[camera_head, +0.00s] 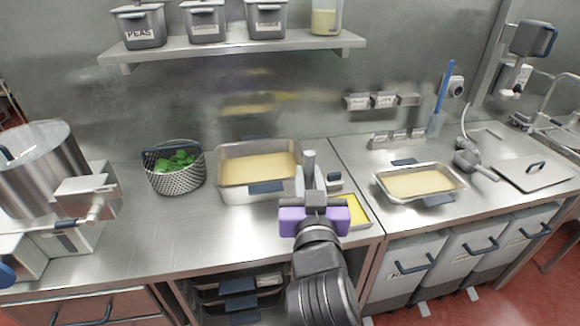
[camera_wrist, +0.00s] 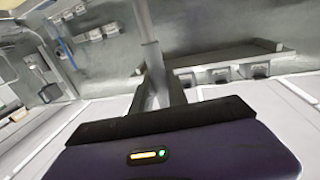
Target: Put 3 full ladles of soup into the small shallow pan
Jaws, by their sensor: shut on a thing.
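My gripper (camera_head: 314,197) has a purple body and is shut on a grey upright handle (camera_head: 309,163), probably the ladle's. The handle also shows in the wrist view (camera_wrist: 149,45), rising between the jaws; no ladle bowl shows. The gripper is at the right end of a deep steel pan (camera_head: 222,180) of pale yellow soup (camera_head: 258,168). A shallower steel pan (camera_head: 455,193), also holding pale yellow contents, stands on the counter to the right. I cannot tell from these views whether the handle's lower end touches anything.
A small tray with bright yellow contents (camera_head: 357,211) is just right of my gripper. A wire basket of green vegetables (camera_head: 178,182) and a large kettle (camera_head: 38,165) stand left. A metal scoop (camera_head: 472,161) and flat lid (camera_head: 535,173) lie right. A shelf of containers (camera_head: 230,44) hangs above.

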